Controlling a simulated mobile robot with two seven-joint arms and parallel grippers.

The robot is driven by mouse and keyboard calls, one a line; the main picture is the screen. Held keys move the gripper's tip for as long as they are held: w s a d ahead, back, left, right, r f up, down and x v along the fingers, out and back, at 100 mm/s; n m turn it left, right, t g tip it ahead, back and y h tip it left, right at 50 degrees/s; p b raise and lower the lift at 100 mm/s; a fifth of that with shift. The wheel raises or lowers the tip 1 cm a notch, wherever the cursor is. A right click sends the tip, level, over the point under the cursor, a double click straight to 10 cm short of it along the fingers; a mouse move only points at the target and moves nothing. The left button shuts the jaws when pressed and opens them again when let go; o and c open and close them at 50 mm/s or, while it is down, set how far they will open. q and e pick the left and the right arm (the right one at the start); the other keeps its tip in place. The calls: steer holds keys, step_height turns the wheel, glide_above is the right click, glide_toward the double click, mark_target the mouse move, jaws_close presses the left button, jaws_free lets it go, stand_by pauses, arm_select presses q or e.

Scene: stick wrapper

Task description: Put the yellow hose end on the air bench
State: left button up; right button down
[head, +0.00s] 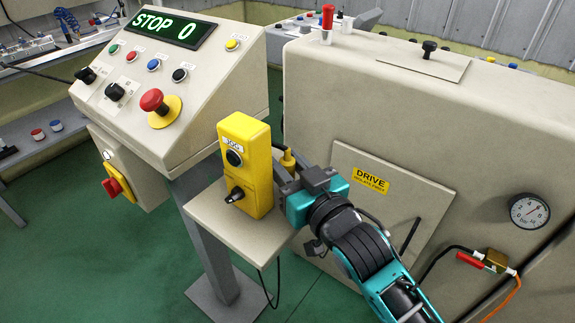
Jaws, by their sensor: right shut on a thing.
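My right gripper (284,176) is just right of the yellow control box, by the small shelf. It is shut on a small yellow piece (288,160), which looks like the yellow hose end; the fingers and the gripper body partly hide it. A short dark line shows beside the piece. A bench (25,55) at the far upper left carries fittings and a blue coiled hose (66,20); I cannot tell for sure that it is the air bench. My left gripper is not in view.
The yellow control box (262,180) stands on the small shelf (215,212), close to my gripper. The console (215,85) reads STOP 0. The large beige machine (440,130) bears a gauge (529,211) and a red connector (470,259). Green floor (150,260) is open at lower left.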

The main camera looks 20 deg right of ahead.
steer(key=shift+f, duration=0.2)
steer(key=c, duration=1.1)
jaws_free()
steer(key=shift+r, duration=0.1)
